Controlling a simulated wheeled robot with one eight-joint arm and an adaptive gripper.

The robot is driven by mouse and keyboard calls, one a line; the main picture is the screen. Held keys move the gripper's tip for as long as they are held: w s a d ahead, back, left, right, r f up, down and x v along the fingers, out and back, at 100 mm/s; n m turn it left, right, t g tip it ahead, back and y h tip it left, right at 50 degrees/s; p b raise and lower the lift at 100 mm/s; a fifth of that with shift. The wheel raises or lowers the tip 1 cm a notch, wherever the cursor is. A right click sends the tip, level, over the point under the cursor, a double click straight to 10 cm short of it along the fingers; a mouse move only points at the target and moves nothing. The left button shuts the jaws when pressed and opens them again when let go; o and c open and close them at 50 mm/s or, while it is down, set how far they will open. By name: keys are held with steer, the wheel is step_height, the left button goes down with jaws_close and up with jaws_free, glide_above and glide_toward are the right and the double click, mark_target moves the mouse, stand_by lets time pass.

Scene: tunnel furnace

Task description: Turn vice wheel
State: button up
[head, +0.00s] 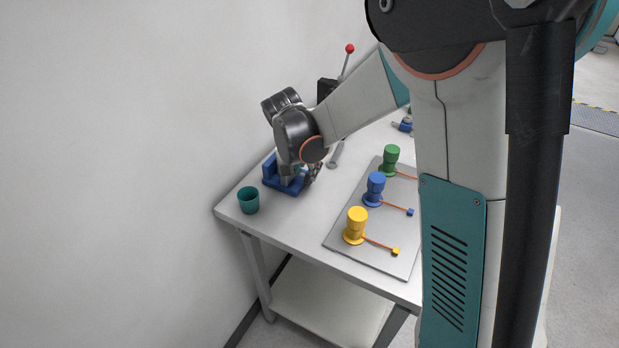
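The blue vice (270,174) sits on the white table near its back left edge, close to the wall. My gripper (312,172) is at the end of my arm, low over the right side of the vice. My wrist covers part of the vice from above. The vice wheel cannot be made out; it may be hidden behind my gripper. The fingers are dark and small in this view, so I cannot tell whether they are open, shut or touching the wheel.
A teal cup (248,201) stands left of the vice at the table (290,222) edge. A grey plate (345,234) bears yellow (356,226), blue (375,188) and green (391,159) knobbed pieces with orange cords. A wrench (335,155) lies behind. A red-tipped lever (349,49) stands at the back.

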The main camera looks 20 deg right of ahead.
steer(key=shift+b+x, duration=0.5)
steer(key=shift+x, duration=1.6)
jaws_close()
